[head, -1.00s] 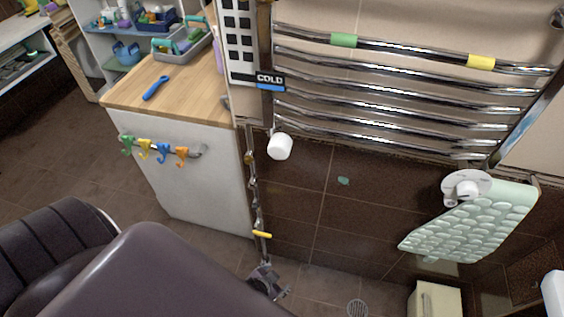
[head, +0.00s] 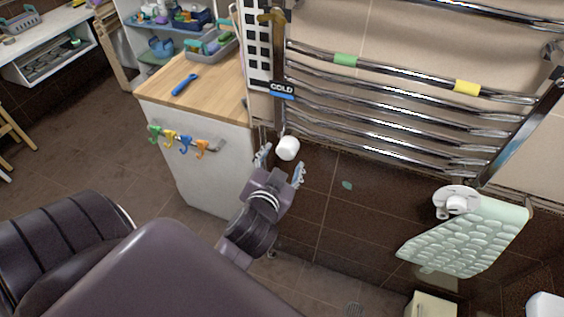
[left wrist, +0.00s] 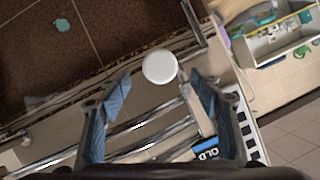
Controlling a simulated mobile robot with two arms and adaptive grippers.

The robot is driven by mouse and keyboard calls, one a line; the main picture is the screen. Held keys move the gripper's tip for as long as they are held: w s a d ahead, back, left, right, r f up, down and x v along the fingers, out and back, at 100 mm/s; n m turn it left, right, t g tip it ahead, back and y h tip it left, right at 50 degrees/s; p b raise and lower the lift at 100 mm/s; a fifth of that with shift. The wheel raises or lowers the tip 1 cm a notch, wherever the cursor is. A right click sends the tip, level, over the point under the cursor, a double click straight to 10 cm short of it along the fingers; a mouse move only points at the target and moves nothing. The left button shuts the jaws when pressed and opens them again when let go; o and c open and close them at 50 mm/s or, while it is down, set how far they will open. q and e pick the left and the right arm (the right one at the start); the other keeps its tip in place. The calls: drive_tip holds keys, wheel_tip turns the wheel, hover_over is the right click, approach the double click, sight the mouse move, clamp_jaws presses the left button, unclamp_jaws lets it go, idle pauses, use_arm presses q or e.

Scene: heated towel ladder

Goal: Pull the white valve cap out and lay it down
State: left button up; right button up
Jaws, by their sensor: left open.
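The white valve cap (head: 288,148) sits at the lower left end of the chrome towel ladder (head: 400,104), below the COLD label (head: 282,90). My left gripper (head: 280,165) is open just below the cap, with a blue-grey finger on each side. In the left wrist view the round white face of the cap (left wrist: 160,67) lies ahead of and between the two spread fingers (left wrist: 158,100). I cannot see contact. My right gripper is not in view.
A white cabinet with a wooden top (head: 200,85) stands left of the ladder and carries a blue wrench (head: 184,84). Coloured hooks (head: 178,141) hang on its front. A pale green mat (head: 465,240) hangs at the right. Dark tiled wall lies right of the cap.

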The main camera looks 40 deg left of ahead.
sight(285, 154)
use_arm(q)
drive_tip(key=p+x, duration=0.1)
drive_tip(key=x, duration=0.4)
drive_tip(key=shift+w, duration=0.15)
drive_tip(key=shift+w+a+f, duration=0.25)
drive_tip(key=shift+w+a, duration=0.05)
drive_tip(key=shift+w, duration=0.25)
drive_tip(key=shift+c, duration=0.6)
drive_tip(key=c, duration=1.1)
drive_tip(key=shift+c, duration=0.2)
drive_tip(key=shift+s, duration=0.1)
drive_tip(key=shift+s+d, duration=0.25)
drive_tip(key=shift+s, duration=0.5)
drive_tip(key=shift+s, duration=0.15)
